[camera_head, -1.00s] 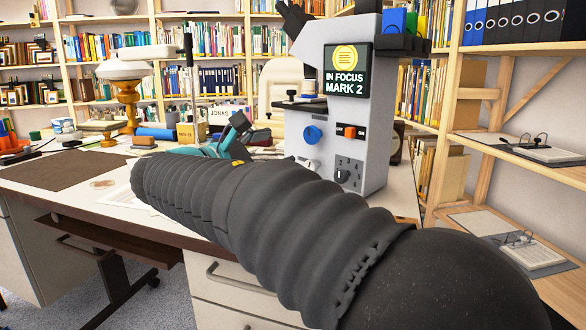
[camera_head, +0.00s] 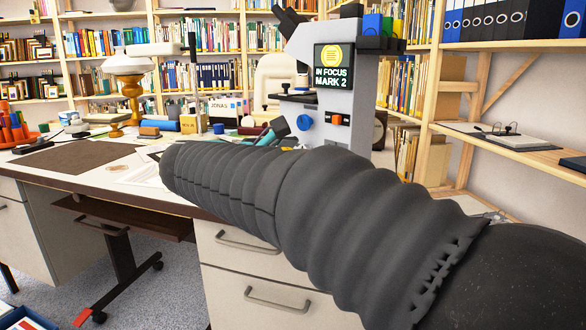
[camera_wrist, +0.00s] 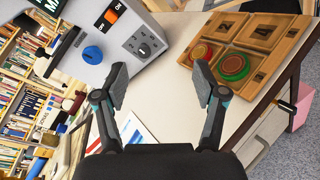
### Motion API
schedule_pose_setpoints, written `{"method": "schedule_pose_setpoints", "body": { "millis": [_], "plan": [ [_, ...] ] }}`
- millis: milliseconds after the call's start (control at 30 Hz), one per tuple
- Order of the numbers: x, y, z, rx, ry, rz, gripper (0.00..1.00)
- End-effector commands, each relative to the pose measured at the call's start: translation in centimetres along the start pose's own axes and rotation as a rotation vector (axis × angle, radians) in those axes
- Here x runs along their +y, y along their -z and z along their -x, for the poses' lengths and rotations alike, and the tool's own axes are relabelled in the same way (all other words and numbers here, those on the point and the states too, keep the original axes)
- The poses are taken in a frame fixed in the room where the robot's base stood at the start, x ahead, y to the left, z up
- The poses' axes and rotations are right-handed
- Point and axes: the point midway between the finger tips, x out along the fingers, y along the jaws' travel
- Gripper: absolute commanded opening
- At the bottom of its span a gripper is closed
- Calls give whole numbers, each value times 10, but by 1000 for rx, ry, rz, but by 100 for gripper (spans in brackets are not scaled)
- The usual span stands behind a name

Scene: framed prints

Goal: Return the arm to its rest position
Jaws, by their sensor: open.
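My gripper (camera_wrist: 160,86) shows in the wrist view with its two fingers apart and nothing between them. It is over the white desk top (camera_wrist: 175,110), beside the grey microscope (camera_wrist: 100,45). In the head view my dark ribbed arm reaches from the lower right toward the desk and hides most of my gripper; only a teal part shows behind it. The microscope (camera_head: 345,95) stands upright behind my arm, and its screen (camera_head: 332,66) reads "IN FOCUS MARK 2".
A wooden tray (camera_wrist: 262,42) with a red disc and a green disc lies on the desk. Bookshelves (camera_head: 205,45) line the back. A wooden shelf (camera_head: 500,146) stands at the right. Drawers (camera_head: 250,262) are below the desk edge. Carpet is open at lower left.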

Motion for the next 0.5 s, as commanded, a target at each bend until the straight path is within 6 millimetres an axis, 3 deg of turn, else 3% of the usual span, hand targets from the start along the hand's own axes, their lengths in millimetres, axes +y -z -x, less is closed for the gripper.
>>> {"method": "schedule_pose_setpoints", "body": {
  "millis": [267, 500],
  "plan": [
    [-69, -28, -34, 128, 188, -168, 71],
    [-170, -51, -45, 272, 460, -476, 71]
  ]
}}
